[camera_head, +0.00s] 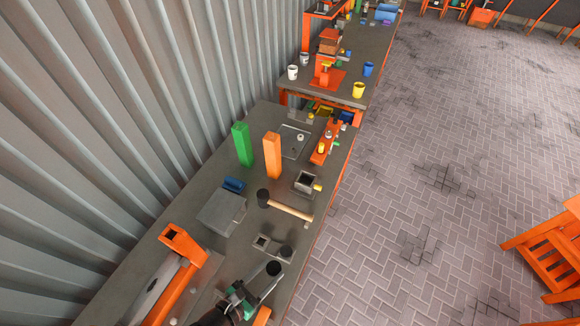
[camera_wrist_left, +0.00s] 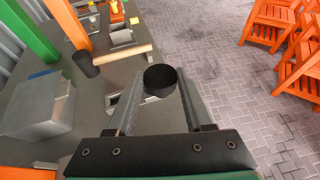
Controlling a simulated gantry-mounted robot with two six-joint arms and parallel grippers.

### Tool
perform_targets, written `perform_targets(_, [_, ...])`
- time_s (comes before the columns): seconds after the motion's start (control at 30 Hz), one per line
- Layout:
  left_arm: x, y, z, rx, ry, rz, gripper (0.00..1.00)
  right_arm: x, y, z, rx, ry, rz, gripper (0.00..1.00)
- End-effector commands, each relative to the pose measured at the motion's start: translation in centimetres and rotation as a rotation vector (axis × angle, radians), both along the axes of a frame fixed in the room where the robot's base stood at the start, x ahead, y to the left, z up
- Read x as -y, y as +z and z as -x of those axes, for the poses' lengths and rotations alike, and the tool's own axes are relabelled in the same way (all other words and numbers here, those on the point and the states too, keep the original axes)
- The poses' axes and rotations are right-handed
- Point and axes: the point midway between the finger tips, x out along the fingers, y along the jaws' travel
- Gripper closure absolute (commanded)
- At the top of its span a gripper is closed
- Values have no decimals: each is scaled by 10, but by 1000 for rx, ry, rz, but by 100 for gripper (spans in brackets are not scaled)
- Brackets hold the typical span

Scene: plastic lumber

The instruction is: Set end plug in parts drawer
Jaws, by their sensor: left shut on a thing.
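My left gripper (camera_head: 267,276) is over the near part of the grey bench, with its fingers reaching up and to the right. It is shut on a round black end plug (camera_head: 273,268), held at the fingertips. In the left wrist view the end plug (camera_wrist_left: 160,79) sits between the two grey fingers, its dark round face showing. A small grey open-topped box with a yellow piece on its side (camera_head: 307,182) stands farther along the bench near the right edge. I cannot tell for certain whether it is the parts drawer. My right gripper is not in view.
A mallet (camera_head: 290,209) lies beyond the gripper. A grey block (camera_head: 221,212) lies left, with an orange machine (camera_head: 182,246) nearer. Green (camera_head: 242,145) and orange (camera_head: 272,156) posts stand upright. A small grey bracket (camera_head: 263,242) lies near the plug.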

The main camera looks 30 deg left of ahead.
Motion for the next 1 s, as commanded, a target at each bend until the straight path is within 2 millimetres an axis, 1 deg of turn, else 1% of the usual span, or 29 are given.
perform_targets(0.17, [-1,0,-1,1,3,0,100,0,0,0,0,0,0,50])
perform_targets(0.27, [-11,4,-6,3,30,0,100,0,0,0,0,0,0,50])
perform_targets(0.33, [-24,15,-16,8,60,1,100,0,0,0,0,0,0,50])
perform_targets(0.47, [-50,49,-39,16,106,6,100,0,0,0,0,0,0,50])
perform_targets(0.57, [-69,79,-54,18,131,8,100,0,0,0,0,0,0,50])
perform_targets(0.63, [-78,99,-63,18,139,9,100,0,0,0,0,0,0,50])
perform_targets(0.7, [-83,117,-70,18,137,7,100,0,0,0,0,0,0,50])
perform_targets(0.8, [-86,140,-76,13,126,2,100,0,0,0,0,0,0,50])
perform_targets(0.87, [-82,152,-77,9,106,-2,100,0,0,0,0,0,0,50])
perform_targets(0.93, [-77,164,-76,7,60,-1,100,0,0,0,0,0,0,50])
perform_targets(1.0, [-66,169,-72,5,-6,0,100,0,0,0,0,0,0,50])
